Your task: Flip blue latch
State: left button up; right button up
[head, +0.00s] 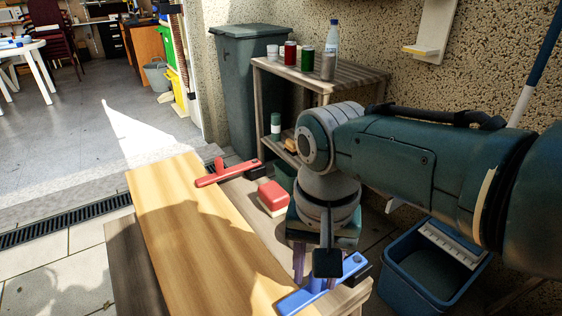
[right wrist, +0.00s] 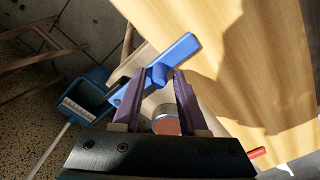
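The blue latch (head: 327,284) is a flat blue bar at the near right end of the light wooden panel (head: 180,225). In the right wrist view the blue latch (right wrist: 178,57) lies aslant, with a raised round knob at its middle. My right gripper (head: 315,272) points down at the latch. In the right wrist view its purple fingers (right wrist: 156,80) are apart, with the latch just past the tips and the knob in line with the gap. I cannot tell whether they touch it. A red latch (head: 228,174) sits at the panel's far end. My left gripper is not in view.
A red block (head: 272,197) lies right of the panel. A blue bucket (head: 432,270) stands on the floor at right. A wooden shelf (head: 350,80) with cans and a bottle stands against the wall beside a grey bin (head: 249,90). The paved floor at left is clear.

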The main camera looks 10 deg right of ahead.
jog(key=shift+o, duration=0.5)
jog(key=shift+r, duration=0.15)
notch_tip(320, 180, up, 8)
jog(key=p, duration=0.6)
jog(key=shift+r, duration=0.25)
jog(key=shift+r+p, duration=0.35)
jog(key=shift+r, duration=0.25)
